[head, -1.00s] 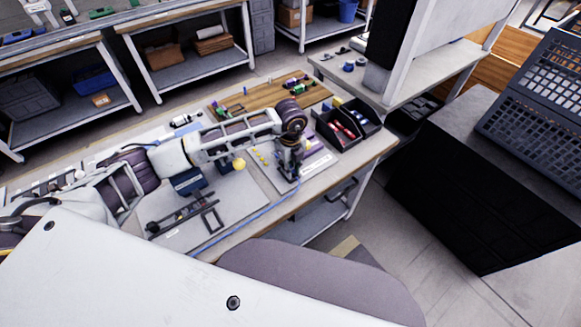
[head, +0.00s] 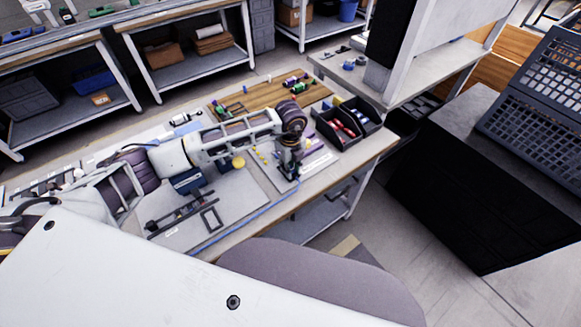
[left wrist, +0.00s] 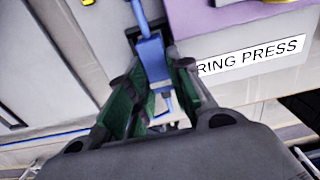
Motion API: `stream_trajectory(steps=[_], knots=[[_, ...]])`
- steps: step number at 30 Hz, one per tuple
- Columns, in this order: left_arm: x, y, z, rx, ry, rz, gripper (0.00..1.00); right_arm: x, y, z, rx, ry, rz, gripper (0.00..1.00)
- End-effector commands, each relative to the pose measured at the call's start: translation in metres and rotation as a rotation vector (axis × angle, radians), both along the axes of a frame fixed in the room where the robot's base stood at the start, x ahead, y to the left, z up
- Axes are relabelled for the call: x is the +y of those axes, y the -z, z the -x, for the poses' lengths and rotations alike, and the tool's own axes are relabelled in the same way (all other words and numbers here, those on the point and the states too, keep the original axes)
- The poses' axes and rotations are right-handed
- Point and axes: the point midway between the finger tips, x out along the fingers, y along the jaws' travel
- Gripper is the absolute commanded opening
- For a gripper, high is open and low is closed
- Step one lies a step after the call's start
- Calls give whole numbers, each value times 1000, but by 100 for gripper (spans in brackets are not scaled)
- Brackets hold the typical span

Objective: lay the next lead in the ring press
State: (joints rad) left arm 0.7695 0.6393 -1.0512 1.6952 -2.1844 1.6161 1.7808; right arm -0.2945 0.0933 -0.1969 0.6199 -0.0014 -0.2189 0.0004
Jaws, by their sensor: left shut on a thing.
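My left gripper (head: 291,176) points down over the right end of the bench, beside a white label strip. It is shut on a blue lead (left wrist: 152,58), which shows between the green-padded fingers in the left wrist view. The lead's blue cable (head: 240,222) trails left along the bench's front edge in the head view. Whether the lead touches the press cannot be told. My right gripper is not in view.
Black bins (head: 340,128) with red and blue parts stand right of my gripper. A wooden board (head: 262,97) with small parts lies behind my arm. A grey mat (head: 235,205) with a dark frame lies in front. A yellow knob (head: 238,162) stands close to my arm.

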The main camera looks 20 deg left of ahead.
Motion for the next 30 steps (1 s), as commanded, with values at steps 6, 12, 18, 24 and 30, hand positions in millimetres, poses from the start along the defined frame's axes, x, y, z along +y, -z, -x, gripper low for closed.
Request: stream_trajectory(steps=[6,12,18,24,30], knots=[[0,3,0,0,0,0,0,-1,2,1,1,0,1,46],[0,3,0,0,0,0,0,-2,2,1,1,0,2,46],[0,3,0,0,0,0,0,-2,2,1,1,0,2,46],[0,3,0,0,0,0,32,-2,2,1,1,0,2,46],[0,3,0,0,0,0,46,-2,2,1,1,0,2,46]])
